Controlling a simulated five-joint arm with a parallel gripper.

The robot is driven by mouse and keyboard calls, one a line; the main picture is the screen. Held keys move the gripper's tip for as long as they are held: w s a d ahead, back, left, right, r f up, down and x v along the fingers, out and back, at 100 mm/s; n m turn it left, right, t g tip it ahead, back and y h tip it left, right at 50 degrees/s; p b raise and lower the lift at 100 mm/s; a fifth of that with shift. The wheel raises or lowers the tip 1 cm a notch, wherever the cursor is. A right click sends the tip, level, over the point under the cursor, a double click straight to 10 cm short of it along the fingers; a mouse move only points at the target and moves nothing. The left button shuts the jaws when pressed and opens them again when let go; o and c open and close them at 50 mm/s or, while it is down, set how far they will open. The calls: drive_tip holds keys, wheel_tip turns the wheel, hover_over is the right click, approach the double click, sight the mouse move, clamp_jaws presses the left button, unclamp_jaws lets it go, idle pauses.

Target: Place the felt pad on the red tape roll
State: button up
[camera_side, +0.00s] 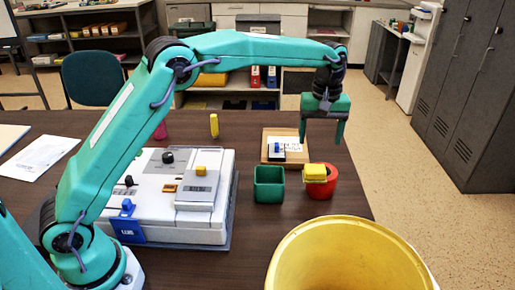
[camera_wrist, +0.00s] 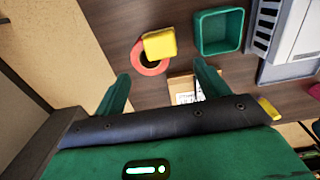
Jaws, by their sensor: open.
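The yellow felt pad (camera_side: 315,172) lies on top of the red tape roll (camera_side: 321,189) at the right of the table. In the wrist view the pad (camera_wrist: 160,43) covers the roll's upper right part, and the rest of the red ring (camera_wrist: 150,70) shows, with part of its dark hole. My gripper (camera_side: 323,138) is open and empty, raised above and behind the pad, with its fingers pointing down. Its two fingers also show spread apart in the wrist view (camera_wrist: 161,72), clear of the pad.
A green square bin (camera_side: 268,196) stands just left of the roll. A wooden tray (camera_side: 272,133) with a card lies behind. A large yellow bucket (camera_side: 345,228) is in front. A white device (camera_side: 215,210) fills the table's middle; a yellow block (camera_side: 214,125) stands behind it.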

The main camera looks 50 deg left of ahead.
drive_tip(key=shift+r, duration=1.2)
drive_tip(key=s+a+r+m+t, duration=0.2)
drive_tip(key=s+a+r, duration=0.25)
drive_tip(key=s, duration=0.35)
drive_tip(key=s+a+r+m+t, duration=0.1)
drive_tip(key=s+a+r+m, duration=0.3)
drive_tip(key=s, duration=0.5)
drive_tip(key=s+a+f+m+t, duration=0.1)
drive_tip(key=s+a+f, duration=0.1)
drive_tip(key=s, duration=0.6)
drive_tip(key=s+a+f+m+t, duration=0.1)
drive_tip(key=s+a+f+m, duration=0.1)
drive_tip(key=s, duration=0.7)
drive_tip(key=shift+f+t, duration=0.3)
drive_tip(key=shift+f, duration=0.35)
drive_tip(key=shift+s+a, duration=0.1)
